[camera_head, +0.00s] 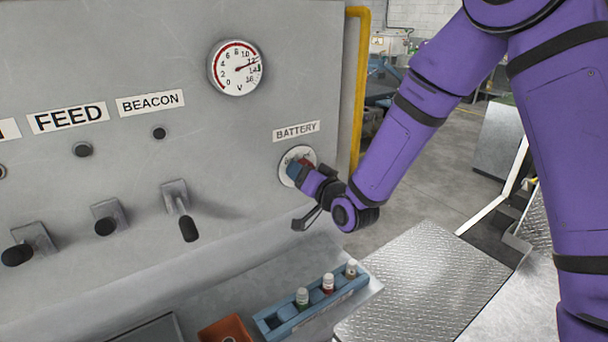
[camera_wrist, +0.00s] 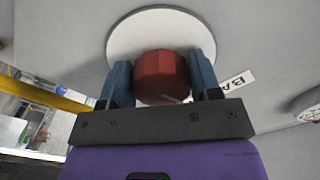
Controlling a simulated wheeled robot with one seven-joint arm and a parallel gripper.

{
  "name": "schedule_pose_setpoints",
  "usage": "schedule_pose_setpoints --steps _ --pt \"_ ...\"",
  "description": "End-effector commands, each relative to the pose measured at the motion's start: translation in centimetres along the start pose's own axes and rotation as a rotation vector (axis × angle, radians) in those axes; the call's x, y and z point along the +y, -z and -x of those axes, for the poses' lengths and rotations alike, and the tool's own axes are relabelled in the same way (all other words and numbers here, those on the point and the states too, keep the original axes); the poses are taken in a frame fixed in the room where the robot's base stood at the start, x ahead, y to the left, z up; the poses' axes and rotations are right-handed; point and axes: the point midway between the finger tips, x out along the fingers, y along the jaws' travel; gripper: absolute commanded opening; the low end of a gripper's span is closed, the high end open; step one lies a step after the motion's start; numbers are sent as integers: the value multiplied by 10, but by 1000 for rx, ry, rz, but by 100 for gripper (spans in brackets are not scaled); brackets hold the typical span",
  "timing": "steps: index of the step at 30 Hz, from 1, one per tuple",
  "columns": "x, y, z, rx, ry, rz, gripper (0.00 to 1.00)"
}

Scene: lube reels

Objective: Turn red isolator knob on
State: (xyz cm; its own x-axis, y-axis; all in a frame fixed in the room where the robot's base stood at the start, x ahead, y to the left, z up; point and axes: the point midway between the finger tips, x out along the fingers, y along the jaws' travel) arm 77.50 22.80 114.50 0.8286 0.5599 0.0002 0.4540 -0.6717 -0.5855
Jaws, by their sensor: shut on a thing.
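The red isolator knob (camera_wrist: 161,77) sits on a round white plate (camera_wrist: 122,42) on the grey panel. In the head view the plate (camera_head: 286,168) is below the BATTERY label (camera_head: 296,131), and the knob (camera_head: 307,161) is mostly hidden behind my gripper. My gripper (camera_wrist: 161,82) has one blue finger on each side of the knob and is shut on it. In the head view my gripper (camera_head: 298,170) reaches the panel from the right. The knob's pointer and any on or off marks cannot be read clearly.
A round gauge (camera_head: 235,68) is on the panel above left. Levers (camera_head: 182,212) stick out further left. A blue rack (camera_head: 311,308) with small bottles and an orange bin (camera_head: 225,330) lie below. A yellow pipe (camera_head: 355,85) runs along the panel's right edge.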

Motion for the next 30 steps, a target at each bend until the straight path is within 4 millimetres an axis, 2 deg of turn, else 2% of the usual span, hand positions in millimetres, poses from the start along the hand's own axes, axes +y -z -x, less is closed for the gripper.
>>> schedule_pose_setpoints --steps 18,30 --pt "-2 1 0 1 -2 -582 34" --pt "-4 2 0 0 -2 -861 34"
